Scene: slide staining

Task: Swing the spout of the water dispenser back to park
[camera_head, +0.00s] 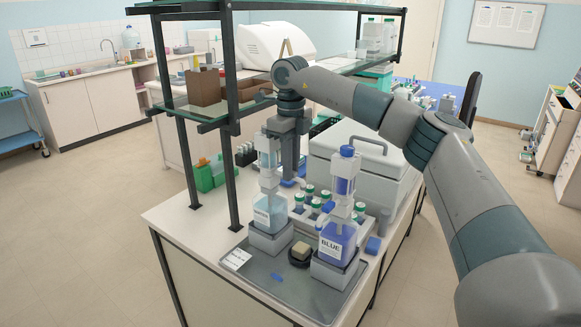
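The dispenser with pale, clear-looking liquid (268,212) stands upright on a grey block at the front of the bench. I take it as the water dispenser; its label is too small to read. Its upper barrel (268,160) stands just left of my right gripper. I cannot make out its spout clearly. My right gripper (290,172) points down just behind and right of that barrel. Its fingertips are too small and partly hidden, so I cannot tell if they touch anything or are open. My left gripper is not in view.
A dispenser labelled BLUE (338,243) stands to the right on the same grey tray (270,284). A small dark round item (300,252) sits between them. Several green-capped bottles stand behind, beside a grey lidded box (385,170). A black shelf post (231,170) rises at left.

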